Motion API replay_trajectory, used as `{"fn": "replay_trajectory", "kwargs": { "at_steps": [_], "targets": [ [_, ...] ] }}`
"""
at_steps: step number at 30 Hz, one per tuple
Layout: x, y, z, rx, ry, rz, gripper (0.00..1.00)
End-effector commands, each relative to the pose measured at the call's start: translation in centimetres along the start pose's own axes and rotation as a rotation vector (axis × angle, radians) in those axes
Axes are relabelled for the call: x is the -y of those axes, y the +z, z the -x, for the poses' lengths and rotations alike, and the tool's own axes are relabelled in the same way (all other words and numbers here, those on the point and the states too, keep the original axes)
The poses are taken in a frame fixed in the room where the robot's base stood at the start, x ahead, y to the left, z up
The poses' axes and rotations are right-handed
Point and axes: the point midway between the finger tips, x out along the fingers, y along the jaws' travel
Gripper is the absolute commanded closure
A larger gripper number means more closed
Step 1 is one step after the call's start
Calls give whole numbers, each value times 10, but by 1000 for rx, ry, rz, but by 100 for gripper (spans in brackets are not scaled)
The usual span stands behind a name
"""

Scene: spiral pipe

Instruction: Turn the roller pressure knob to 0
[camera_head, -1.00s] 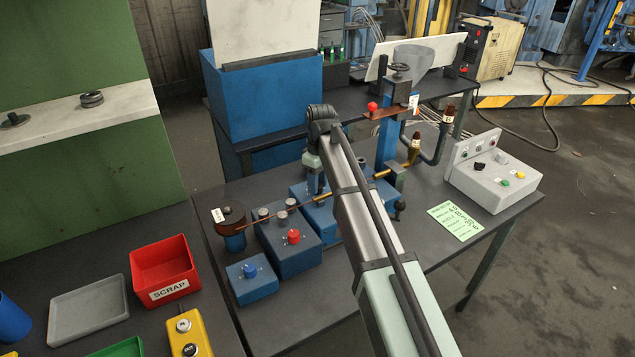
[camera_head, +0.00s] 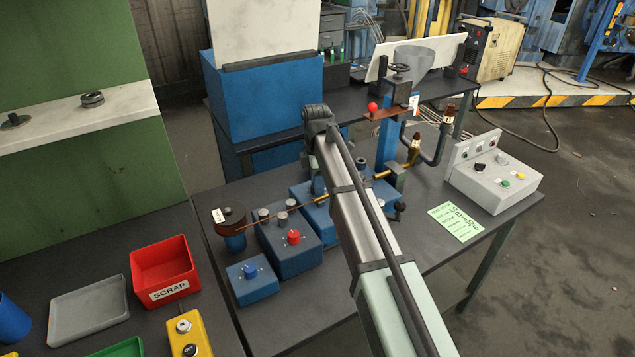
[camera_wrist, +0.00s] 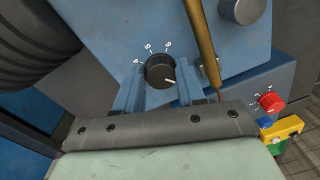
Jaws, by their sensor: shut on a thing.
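A black round knob (camera_wrist: 164,73) with a white pointer line sits on a blue housing (camera_wrist: 110,35) in the wrist view. Its pointer is toward the lower right of that view. White marks and numerals curve around its upper left side, away from the pointer, and the small figures are hard to read. My gripper (camera_wrist: 158,88) has its two blue fingers on either side of the knob and is shut on it. In the head view my own arm hides the fingers and this knob.
A brass-coloured rod (camera_wrist: 203,45) passes close to the right finger. A red knob (camera_wrist: 270,102) is farther right; it also shows in the head view (camera_head: 293,237). A blue knob (camera_head: 250,271) is on a small blue box. A grey control box (camera_head: 490,183) stands at the right.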

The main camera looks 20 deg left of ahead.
Motion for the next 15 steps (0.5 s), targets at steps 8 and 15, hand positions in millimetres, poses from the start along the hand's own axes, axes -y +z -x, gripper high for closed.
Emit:
{"fn": "replay_trajectory", "kwargs": {
  "at_steps": [8, 15],
  "targets": [
    [0, 0, 0, 5, 0, 87, 92],
    [0, 0, 0, 6, 0, 106, 92]
  ]
}}
